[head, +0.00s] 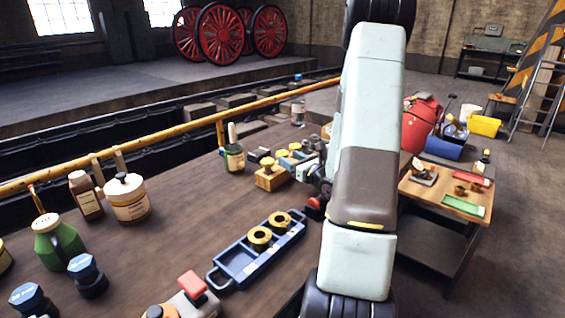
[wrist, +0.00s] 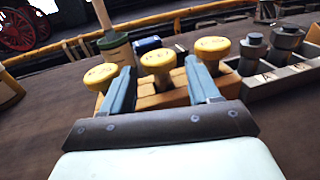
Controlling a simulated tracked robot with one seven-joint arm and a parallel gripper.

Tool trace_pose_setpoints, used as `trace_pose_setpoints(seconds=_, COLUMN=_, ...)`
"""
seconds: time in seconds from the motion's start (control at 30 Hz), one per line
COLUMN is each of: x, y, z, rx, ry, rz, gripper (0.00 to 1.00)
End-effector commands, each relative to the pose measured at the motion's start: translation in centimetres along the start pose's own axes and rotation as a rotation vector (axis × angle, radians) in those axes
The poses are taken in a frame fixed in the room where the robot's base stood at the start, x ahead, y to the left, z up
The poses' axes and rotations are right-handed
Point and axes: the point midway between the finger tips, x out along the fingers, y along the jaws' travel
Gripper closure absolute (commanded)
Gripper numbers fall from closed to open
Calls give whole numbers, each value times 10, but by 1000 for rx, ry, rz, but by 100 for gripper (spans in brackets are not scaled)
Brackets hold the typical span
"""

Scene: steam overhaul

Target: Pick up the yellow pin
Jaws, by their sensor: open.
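Three yellow round-topped pins stand upright in a wooden block (wrist: 175,98) in the wrist view: a left pin (wrist: 100,76), a middle pin (wrist: 158,61) and a right pin (wrist: 212,46). Marks on their tops are too small to read. The middle pin appears between the fingertips, with nothing gripped. I cannot tell whether either finger touches a pin or the block. In the head view the wooden block (head: 268,182) with a yellow pin (head: 268,166) stands on the bench, left of my arm.
A grey tray (wrist: 262,84) with grey cylindrical parts stands right of the block. A green jar (wrist: 117,52) with a brush stands behind it. A blue tray (head: 238,270) with yellow rings lies nearer on the bench. Open bench top (head: 165,240) lies left of it.

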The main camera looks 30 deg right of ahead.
Motion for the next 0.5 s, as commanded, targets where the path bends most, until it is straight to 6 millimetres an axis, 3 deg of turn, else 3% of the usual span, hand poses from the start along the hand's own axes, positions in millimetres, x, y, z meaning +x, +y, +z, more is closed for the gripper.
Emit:
trace_pose_setpoints(seconds=0.23, x=16, y=1, z=0, rx=-1, ry=0, rz=3, gripper=39)
trace_pose_setpoints(seconds=0.5, x=56, y=1, z=0, rx=-1, ry=0, rz=2, gripper=39)
